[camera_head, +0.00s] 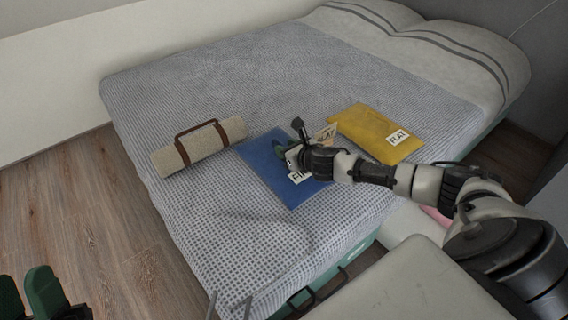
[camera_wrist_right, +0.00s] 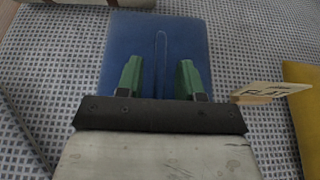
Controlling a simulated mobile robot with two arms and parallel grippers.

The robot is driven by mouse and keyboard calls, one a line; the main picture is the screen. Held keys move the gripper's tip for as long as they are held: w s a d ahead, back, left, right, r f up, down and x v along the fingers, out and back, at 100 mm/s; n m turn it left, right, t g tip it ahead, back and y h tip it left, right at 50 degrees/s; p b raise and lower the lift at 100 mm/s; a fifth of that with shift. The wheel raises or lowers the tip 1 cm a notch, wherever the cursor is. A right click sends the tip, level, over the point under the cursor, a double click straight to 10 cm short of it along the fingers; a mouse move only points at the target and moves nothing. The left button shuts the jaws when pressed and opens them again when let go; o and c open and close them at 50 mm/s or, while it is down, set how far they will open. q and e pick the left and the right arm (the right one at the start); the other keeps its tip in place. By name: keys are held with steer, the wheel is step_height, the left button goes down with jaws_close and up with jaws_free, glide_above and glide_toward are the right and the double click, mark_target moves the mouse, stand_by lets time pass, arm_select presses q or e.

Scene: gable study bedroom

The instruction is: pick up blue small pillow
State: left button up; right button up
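The blue small pillow (camera_head: 289,196) lies flat on the bed, with a partly hidden white label starting "FI". It also shows in the right wrist view (camera_wrist_right: 190,32), with a narrow raised outline near its middle. My right gripper (camera_head: 285,150) is over the pillow. In the right wrist view its two green fingers (camera_wrist_right: 158,78) are apart, with blue surface visible between them. Whether they touch the pillow I cannot tell. My left gripper (camera_head: 27,284) is at the bottom left, away from the bed, its green fingers apart and empty.
A yellow pillow (camera_head: 365,124) labelled "FLAT" lies to the right. A small tan tag (camera_head: 326,133) stands beside my right gripper. A beige roll with brown straps (camera_head: 198,146) lies left of the blue pillow. The bed's far left part (camera_head: 200,80) is clear.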

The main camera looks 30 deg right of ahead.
jaws_close()
steer(key=shift+r, duration=0.15)
